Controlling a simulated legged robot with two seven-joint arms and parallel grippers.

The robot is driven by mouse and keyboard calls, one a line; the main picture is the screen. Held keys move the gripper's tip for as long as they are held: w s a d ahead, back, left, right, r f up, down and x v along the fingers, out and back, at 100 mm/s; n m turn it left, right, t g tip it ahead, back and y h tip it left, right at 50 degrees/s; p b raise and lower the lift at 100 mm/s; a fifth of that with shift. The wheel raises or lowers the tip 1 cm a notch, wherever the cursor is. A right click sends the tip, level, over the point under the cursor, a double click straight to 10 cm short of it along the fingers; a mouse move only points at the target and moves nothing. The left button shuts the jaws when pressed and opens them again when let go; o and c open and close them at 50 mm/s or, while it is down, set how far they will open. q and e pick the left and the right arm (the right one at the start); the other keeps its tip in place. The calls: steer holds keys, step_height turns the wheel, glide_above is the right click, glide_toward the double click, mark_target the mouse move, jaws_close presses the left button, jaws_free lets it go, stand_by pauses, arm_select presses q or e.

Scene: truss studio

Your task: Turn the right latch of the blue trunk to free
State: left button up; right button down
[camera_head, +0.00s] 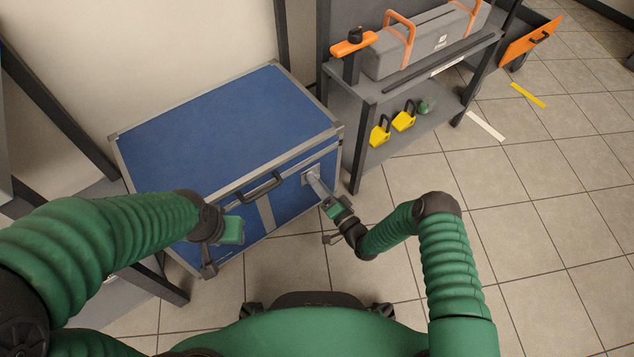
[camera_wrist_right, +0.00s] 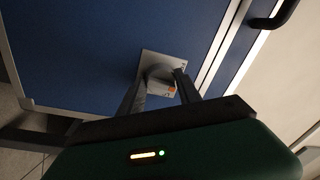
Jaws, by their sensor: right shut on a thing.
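The blue trunk (camera_head: 226,125) with grey metal edges stands closed against the wall in the head view. Its right latch (camera_head: 310,174) is on the front face, right of the black handle (camera_head: 261,187). In the right wrist view the latch (camera_wrist_right: 160,74) is a square metal plate with a knob and a small orange mark. My right gripper (camera_head: 318,186) is at the latch, its two fingers (camera_wrist_right: 160,88) on either side of the knob and shut on it. My left gripper (camera_head: 208,262) hangs in front of the trunk's left part; its fingers are too unclear to judge.
A grey shelf cart (camera_head: 404,83) stands close to the trunk's right side, carrying a grey toolbox (camera_head: 428,40) and yellow padlocks (camera_head: 403,120). An orange-fronted drawer (camera_head: 530,38) is open at the back right.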

steer(key=shift+s+a+f+n, duration=0.1)
steer(key=shift+s+f+n, duration=0.2)
steer(key=shift+n, duration=0.4)
steer(key=shift+g+y, duration=0.3)
steer(key=c, duration=0.9)
jaws_free()
steer(key=shift+w+f, duration=0.1)
steer(key=shift+w, duration=0.05)
steer(key=shift+o, duration=0.3)
steer(key=shift+r, duration=0.2)
steer(key=p+v, duration=0.7)
steer(key=v, duration=1)
steer(key=shift+f, duration=0.2)
